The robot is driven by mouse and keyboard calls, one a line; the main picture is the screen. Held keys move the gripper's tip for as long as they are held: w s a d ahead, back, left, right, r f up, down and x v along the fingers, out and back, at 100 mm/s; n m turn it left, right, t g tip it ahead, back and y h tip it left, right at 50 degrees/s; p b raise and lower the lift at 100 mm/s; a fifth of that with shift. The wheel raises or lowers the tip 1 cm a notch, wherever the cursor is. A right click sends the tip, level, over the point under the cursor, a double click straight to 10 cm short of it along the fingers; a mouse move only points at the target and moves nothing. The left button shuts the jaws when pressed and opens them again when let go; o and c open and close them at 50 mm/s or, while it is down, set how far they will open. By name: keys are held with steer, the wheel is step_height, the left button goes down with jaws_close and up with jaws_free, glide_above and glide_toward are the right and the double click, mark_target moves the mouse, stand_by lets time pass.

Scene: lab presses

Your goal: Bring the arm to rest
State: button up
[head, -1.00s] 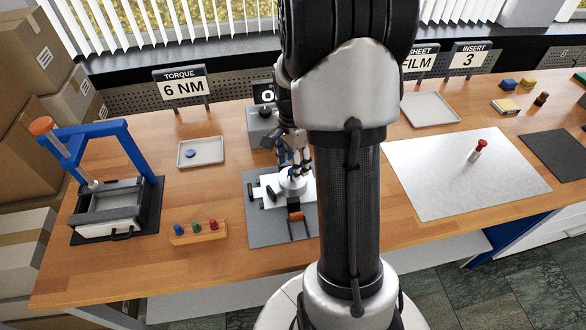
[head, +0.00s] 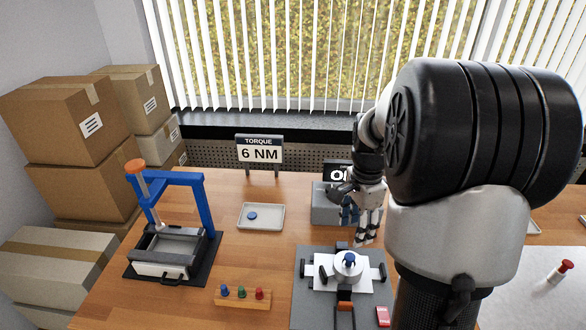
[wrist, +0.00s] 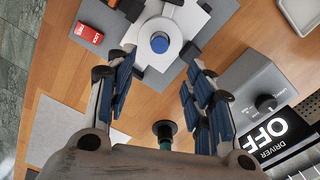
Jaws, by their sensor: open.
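My gripper (head: 360,228) is open and empty in the head view, held above the bench between the grey driver box and the clamping fixture. In the wrist view my gripper (wrist: 158,92) shows two blue-padded fingers spread apart, with nothing between the pads. Beyond the fingertips is the fixture's white round part with a blue knob (wrist: 160,42) on top; it also shows in the head view (head: 349,259). My arm stands at the right of the head view and hides part of the bench.
The driver box (wrist: 252,84) with an OFF sign (wrist: 268,138) is close beside my gripper. A blue press (head: 175,215), a tray (head: 261,217) and a peg rack (head: 242,297) stand to the left. A red tag (head: 383,316) lies by the fixture. Cardboard boxes (head: 80,120) are stacked at far left.

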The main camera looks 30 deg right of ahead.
steer(key=s+a+r+n+t, duration=0.1)
steer(key=s+a+r+n, duration=0.1)
steer(key=a+r+n, duration=0.4)
steer(key=s+a+r+n+t, duration=0.1)
steer(key=s+a+r+n, duration=0.2)
steer(key=a, duration=0.5)
steer(key=s+a+n+t, duration=0.2)
steer(key=s+a+n, duration=0.7)
steer(key=n, duration=0.1)
steer(key=shift+s+a+r+n+t, duration=0.3)
steer(key=shift+s+r, duration=0.05)
steer(key=shift+r, duration=0.1)
